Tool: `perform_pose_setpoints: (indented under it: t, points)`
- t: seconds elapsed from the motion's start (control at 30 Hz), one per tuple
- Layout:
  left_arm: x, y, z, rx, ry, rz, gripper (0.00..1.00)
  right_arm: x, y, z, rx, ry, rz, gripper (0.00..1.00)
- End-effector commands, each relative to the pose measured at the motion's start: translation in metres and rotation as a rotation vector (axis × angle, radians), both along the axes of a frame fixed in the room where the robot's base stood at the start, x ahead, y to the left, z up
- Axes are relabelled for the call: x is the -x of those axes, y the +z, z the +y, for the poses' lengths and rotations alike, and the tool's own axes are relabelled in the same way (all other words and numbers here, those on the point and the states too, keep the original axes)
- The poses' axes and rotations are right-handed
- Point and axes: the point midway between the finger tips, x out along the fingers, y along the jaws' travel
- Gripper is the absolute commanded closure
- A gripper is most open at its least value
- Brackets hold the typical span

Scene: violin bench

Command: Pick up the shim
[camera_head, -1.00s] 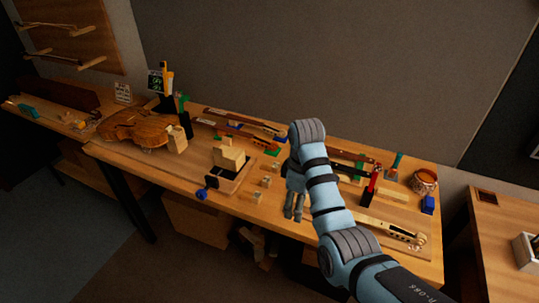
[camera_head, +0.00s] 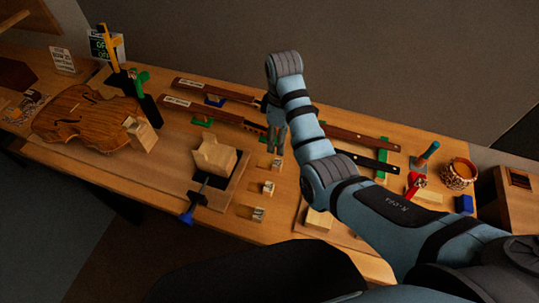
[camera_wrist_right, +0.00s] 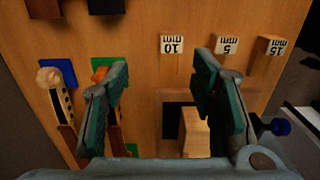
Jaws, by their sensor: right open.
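Three small wooden shim blocks stand in a row on the bench. The right wrist view reads the 10 mm shim (camera_wrist_right: 172,45), the 5 mm shim (camera_wrist_right: 228,45) and the 15 mm shim (camera_wrist_right: 271,45). In the head view the 10 mm shim (camera_head: 276,164) is farthest back, then the 5 mm shim (camera_head: 268,187), then the 15 mm shim (camera_head: 258,214) near the front edge. My right gripper (camera_head: 276,135) points down just behind the 10 mm shim, open and empty. Its spread fingers (camera_wrist_right: 160,72) show in the wrist view, with bare bench between the tips. My left gripper is not visible.
A wooden block (camera_head: 214,155) on a dark pad, with a blue-handled clamp (camera_head: 193,205), stands left of the shims. A violin body (camera_head: 85,118) lies farther left. Instrument necks (camera_head: 215,111) rest on coloured supports behind. Bare bench (camera_head: 235,228) lies around the front shims.

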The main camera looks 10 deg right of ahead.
Motion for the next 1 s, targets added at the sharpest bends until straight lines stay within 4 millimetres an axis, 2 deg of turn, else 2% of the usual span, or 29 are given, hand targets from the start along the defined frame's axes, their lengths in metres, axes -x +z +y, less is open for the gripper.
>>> perform_pose_setpoints:
  t: [0.03,0.13,0.37,0.5,0.6,0.77,0.87,1.0]
  points:
    - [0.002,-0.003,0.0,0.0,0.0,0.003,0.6,0.003,-0.016,0.0,0.001,0.0,0.006,0.48]
    - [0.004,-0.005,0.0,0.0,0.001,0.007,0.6,0.001,-0.042,0.0,0.0,0.001,0.007,0.48]
    - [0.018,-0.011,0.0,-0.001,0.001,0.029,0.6,-0.003,-0.078,0.002,0.0,0.001,0.012,0.48]
    - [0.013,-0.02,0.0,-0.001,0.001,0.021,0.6,-0.002,-0.108,0.005,0.001,0.0,0.012,0.48]
    - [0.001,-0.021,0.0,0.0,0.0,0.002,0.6,-0.002,-0.117,0.005,-0.001,0.0,0.01,0.48]
    - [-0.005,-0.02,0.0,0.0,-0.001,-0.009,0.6,-0.002,-0.116,0.005,-0.001,0.0,0.009,0.48]
    - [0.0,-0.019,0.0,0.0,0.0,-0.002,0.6,-0.002,-0.115,0.005,-0.001,0.0,0.009,0.61]
    - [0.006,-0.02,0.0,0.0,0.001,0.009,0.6,-0.002,-0.115,0.005,-0.001,0.0,0.009,0.84]
